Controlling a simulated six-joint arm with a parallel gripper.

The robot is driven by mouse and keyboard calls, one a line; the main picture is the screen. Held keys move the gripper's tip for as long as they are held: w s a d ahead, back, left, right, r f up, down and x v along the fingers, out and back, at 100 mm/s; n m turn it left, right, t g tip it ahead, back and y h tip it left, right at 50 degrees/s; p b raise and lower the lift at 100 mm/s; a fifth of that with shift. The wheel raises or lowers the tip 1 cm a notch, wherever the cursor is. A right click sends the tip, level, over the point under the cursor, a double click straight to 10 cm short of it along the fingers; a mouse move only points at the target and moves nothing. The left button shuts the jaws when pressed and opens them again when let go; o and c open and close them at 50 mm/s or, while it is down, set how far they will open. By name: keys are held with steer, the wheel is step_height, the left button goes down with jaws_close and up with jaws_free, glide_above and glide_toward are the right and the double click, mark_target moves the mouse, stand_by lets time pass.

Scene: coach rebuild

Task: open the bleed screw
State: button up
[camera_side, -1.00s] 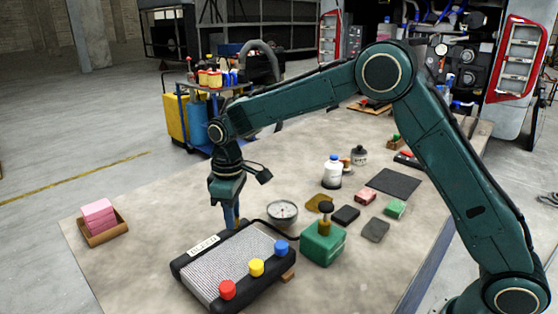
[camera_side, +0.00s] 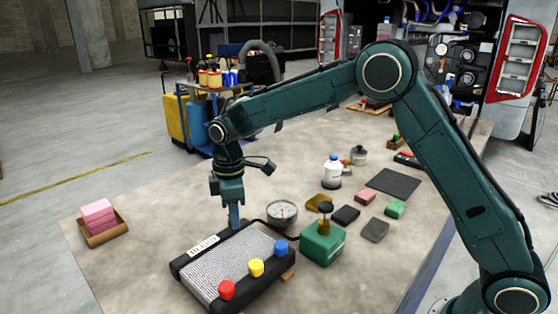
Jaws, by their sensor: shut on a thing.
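The radiator-like unit (camera_side: 235,265) lies on the bench at front centre, with a black frame and a grey finned face. A white label (camera_side: 204,245) is on its back left edge. Red (camera_side: 227,290), yellow (camera_side: 256,268) and blue (camera_side: 281,247) caps stand along its front right side. My gripper (camera_side: 234,223) points straight down at the unit's back corner, right of the label. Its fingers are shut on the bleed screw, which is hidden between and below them.
A round gauge (camera_side: 282,212) with a black hose and a green box with a black knob (camera_side: 322,243) stand close right. A tray of pink pads (camera_side: 104,235) is at left; the bench between is clear.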

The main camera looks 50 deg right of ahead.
steer(key=shift+w+a, duration=0.1)
steer(key=shift+a, duration=0.25)
steer(key=o, duration=0.8)
steer(key=shift+o, duration=0.8)
steer(key=shift+d, duration=0.1)
steer(key=shift+r, duration=0.1)
step_height(320, 180, up, 14)
steer(key=shift+f, duration=0.2)
